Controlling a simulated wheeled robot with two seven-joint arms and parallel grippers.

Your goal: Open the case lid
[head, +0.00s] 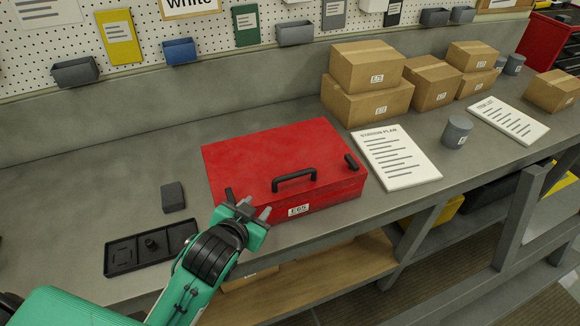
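The red case (270,150) lies on the grey workbench with its lid down. A black handle (294,180) is on its front part, and a black latch (351,162) stands near its right front corner. A white label (299,210) is on the front face. My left gripper (248,204) is at the case's front left corner, its fingers apart with nothing clearly held between them. It partly covers that corner and whatever is on it; I cannot tell if it touches the case. My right gripper is not in view.
A black tray (122,256) and a dark grey block (173,197) lie left of the case. A printed sheet (397,157), cardboard boxes (367,67) and a grey cylinder (457,131) stand to the right. The bench behind the case is clear up to the back wall.

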